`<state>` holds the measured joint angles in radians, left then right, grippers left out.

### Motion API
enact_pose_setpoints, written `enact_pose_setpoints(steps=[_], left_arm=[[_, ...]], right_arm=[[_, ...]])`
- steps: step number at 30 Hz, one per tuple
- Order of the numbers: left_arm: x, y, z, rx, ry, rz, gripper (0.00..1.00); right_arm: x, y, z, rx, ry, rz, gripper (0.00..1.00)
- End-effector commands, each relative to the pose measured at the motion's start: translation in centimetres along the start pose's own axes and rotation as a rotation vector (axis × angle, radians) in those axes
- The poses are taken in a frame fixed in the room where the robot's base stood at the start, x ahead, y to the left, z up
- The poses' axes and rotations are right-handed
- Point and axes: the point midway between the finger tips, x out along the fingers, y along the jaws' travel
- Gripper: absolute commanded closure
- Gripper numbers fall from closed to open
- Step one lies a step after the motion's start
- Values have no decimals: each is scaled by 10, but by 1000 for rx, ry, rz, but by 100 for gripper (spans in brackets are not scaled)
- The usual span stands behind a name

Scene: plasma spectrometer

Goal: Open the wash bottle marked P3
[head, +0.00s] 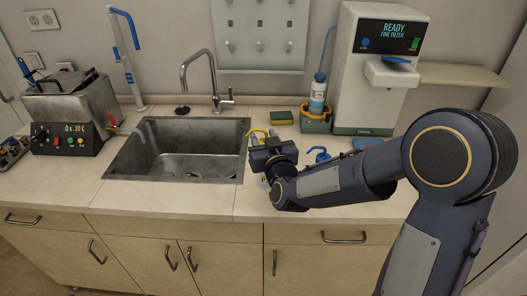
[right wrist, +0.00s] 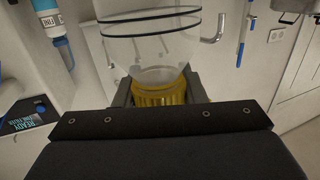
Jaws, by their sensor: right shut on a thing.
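A wash bottle with a yellow curved spout (head: 258,131) stands on the counter right of the sink, mostly hidden behind my right gripper. My right gripper (head: 268,150) is at the bottle's top. In the right wrist view, the gripper (right wrist: 160,95) is shut on the ribbed yellow cap (right wrist: 165,92), with one finger on each side. The clear bottle body (right wrist: 155,48), with dark rings around it, adjoins the cap. I cannot read a P3 mark in either view. My left gripper is not in view.
A blue-topped wash bottle (head: 319,153) stands just right, partly behind my right arm. The sink (head: 185,150) lies left. Behind are a sponge (head: 281,117), a caddy with a bottle (head: 316,118) and the water purifier (head: 372,75). Counter in front of the sink is clear.

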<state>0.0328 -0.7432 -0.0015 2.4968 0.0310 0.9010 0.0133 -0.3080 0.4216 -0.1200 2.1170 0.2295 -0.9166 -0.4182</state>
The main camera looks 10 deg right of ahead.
Motion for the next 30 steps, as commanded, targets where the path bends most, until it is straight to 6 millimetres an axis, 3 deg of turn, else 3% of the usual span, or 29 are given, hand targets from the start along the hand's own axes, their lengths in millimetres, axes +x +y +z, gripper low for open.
enact_pose_setpoints(steps=[6, 18, 30], left_arm=[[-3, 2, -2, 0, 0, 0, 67], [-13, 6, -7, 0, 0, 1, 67], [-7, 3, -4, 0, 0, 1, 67]], right_arm=[[25, 6, 26, -1, 1, 1, 100], [34, 8, 65, 0, 2, 0, 100], [34, 8, 70, 1, 5, 0, 100]])
